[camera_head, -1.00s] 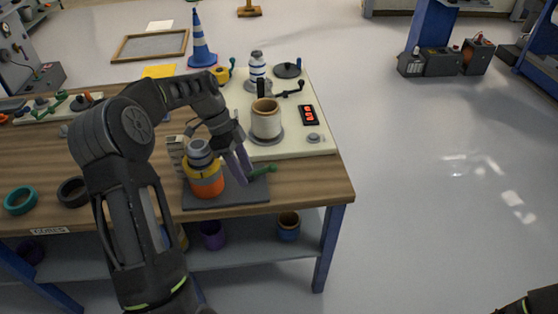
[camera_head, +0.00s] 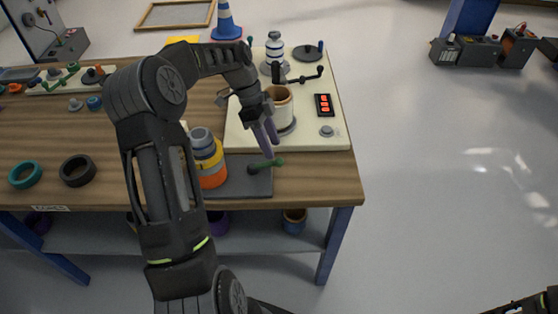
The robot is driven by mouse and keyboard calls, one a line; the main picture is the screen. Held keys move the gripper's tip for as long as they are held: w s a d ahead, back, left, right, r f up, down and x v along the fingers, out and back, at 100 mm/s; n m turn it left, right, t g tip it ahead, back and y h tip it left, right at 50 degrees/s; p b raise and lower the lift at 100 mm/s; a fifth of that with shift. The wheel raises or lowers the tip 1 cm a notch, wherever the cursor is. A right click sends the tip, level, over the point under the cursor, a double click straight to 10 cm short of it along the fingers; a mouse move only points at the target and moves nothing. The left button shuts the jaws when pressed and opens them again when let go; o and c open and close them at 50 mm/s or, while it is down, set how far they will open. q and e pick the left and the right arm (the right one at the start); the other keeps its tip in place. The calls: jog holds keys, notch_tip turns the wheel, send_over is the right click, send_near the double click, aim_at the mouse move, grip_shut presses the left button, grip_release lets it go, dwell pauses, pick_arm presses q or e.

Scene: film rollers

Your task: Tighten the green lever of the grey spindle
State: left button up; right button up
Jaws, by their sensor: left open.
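A stack of orange, yellow and grey cylinders (camera_head: 209,165) stands on a dark grey plate (camera_head: 240,188) at the table's front edge. It seems to stand on the grey spindle, which I cannot make out separately. The green lever (camera_head: 265,165) lies low over the plate, right of the stack, its knob toward the right. My left gripper (camera_head: 268,143) points down with its purple fingers open, just above the lever's knob end. I cannot tell whether they touch it. The fingers overlap the view of the white roller (camera_head: 281,106) behind.
A cream panel (camera_head: 323,140) behind carries the white roller, a black crank (camera_head: 300,77), a red display (camera_head: 324,105) and a blue-banded bottle shape (camera_head: 274,48). Teal (camera_head: 25,174) and black (camera_head: 77,171) rings lie on the table's left. Free floor lies right.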

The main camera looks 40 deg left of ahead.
aim_at(278, 161)
pick_arm(q)
jog(key=p+x, duration=0.1)
jog(key=x, duration=0.6)
jog(key=shift+c, duration=0.3)
jog(key=shift+r, duration=0.1)
grip_shut()
jog(key=shift+a, duration=0.1)
dwell(0.8)
